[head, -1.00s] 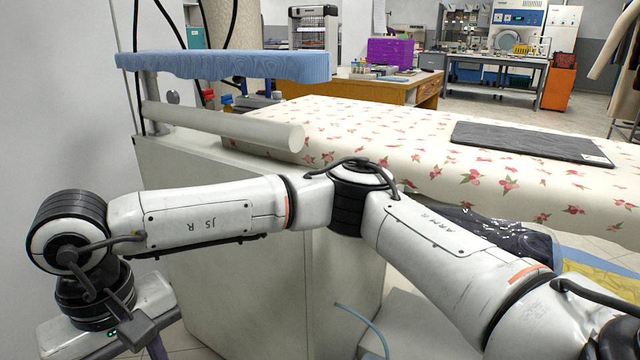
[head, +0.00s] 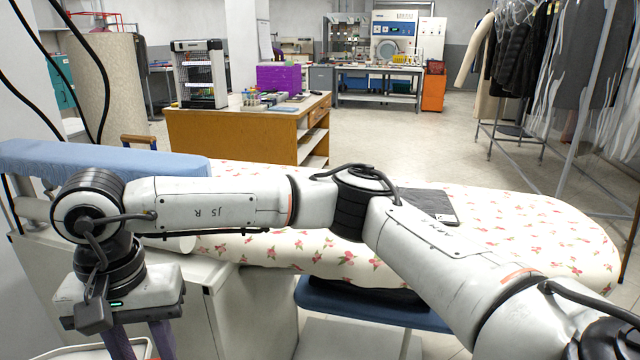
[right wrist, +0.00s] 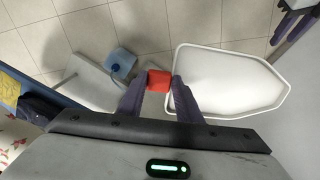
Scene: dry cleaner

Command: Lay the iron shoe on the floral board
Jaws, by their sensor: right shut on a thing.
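The floral board (head: 545,225), cream with pink flowers and a rounded right end, stretches across the middle of the head view behind my right arm. My right gripper (head: 135,340) is at lower left in the head view, beside the board's cabinet and below the board's top. In the right wrist view its purple fingers (right wrist: 159,88) are shut on a small red block. A white, pointed, rimmed plate, apparently the iron shoe (right wrist: 225,80), extends right from the block; their join is unclear. Purple fingers of my left gripper (right wrist: 285,22) show at the top right corner.
A dark flat pad (head: 432,204) lies on the board, partly behind my arm. A blue padded board (head: 110,160) stands at left. A wooden desk (head: 235,135) stands behind. A clothes rack (head: 545,90) is at right. Open floor lies beyond the board.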

